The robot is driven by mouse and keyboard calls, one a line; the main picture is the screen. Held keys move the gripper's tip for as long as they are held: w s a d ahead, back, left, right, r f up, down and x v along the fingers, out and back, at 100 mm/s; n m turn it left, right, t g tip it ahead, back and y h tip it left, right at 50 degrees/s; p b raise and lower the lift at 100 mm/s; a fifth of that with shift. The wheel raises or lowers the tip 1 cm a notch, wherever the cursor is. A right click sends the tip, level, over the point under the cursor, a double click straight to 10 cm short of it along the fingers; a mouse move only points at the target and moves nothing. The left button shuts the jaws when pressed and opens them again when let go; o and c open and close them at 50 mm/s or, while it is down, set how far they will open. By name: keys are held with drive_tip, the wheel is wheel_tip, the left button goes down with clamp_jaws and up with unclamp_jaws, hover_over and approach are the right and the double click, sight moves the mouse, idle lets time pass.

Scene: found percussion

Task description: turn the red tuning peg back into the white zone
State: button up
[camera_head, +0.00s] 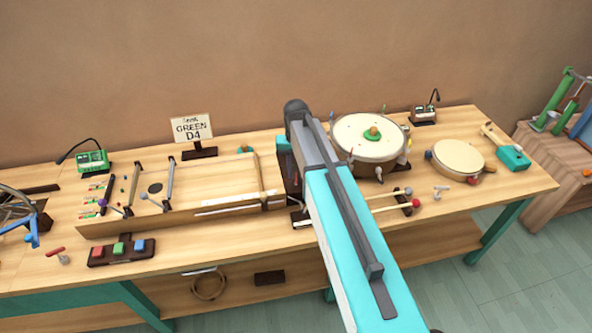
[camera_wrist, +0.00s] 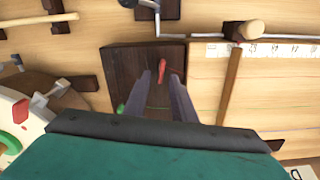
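The red tuning peg (camera_wrist: 162,69) stands over a dark wooden block (camera_wrist: 118,62) in the wrist view. My gripper (camera_wrist: 160,78) is open above the block, its two grey fingers apart. The red peg shows at the gap between the fingertips; I cannot tell whether either finger touches it. A green peg (camera_wrist: 122,110) is partly hidden beside the left finger. In the head view my arm covers most of the block, and the red peg is hidden. I cannot make out a white zone at the peg in either view.
The wooden stringed box (camera_head: 200,180) lies left of my arm; its marked white strip (camera_wrist: 270,51) shows in the wrist view. A drum (camera_head: 355,150) with pegs stands close on the right. Mallets (camera_head: 385,204) lie in front of it. A sign (camera_head: 191,128) reads GREEN D4.

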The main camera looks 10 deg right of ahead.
clamp_jaws()
drive_tip(key=shift+n, duration=0.5)
drive_tip(key=n, duration=0.1)
drive_tip(key=n+b, duration=0.1)
drive_tip(key=shift+a+n, duration=0.25)
drive_tip(key=shift+n, duration=0.05)
drive_tip(key=n, duration=0.2)
drive_tip(key=n+b, duration=0.1)
drive_tip(key=n, duration=0.1)
drive_tip(key=shift+a, duration=0.25)
unclamp_jaws()
